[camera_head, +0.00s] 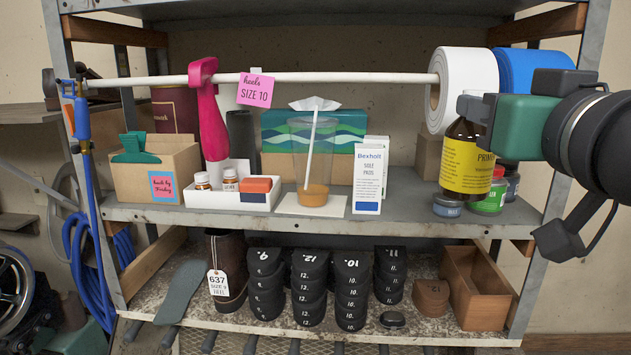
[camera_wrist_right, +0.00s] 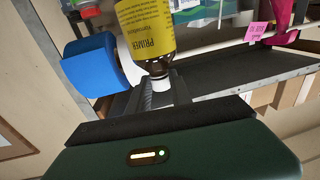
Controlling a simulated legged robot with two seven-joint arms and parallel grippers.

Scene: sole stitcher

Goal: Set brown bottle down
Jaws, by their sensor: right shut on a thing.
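The brown bottle (camera_head: 466,165) has a yellow PRIMER label and is held roughly upright at the right end of the middle shelf (camera_head: 400,222). My right gripper (camera_head: 476,108) is shut on its top, coming in from the right. In the right wrist view the bottle (camera_wrist_right: 146,28) hangs from the fingers (camera_wrist_right: 158,90), with a pale part showing between them. The bottle's base is close to small jars; I cannot tell whether it touches the shelf. My left gripper is not in view.
A blue-lidded jar (camera_head: 447,205) and a green jar (camera_head: 490,198) crowd the bottle's base. White (camera_head: 466,85) and blue (camera_head: 540,68) rolls hang above on a rod (camera_head: 330,77). A Bexholt box (camera_head: 368,180) stands left, with bare shelf between it and the jars.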

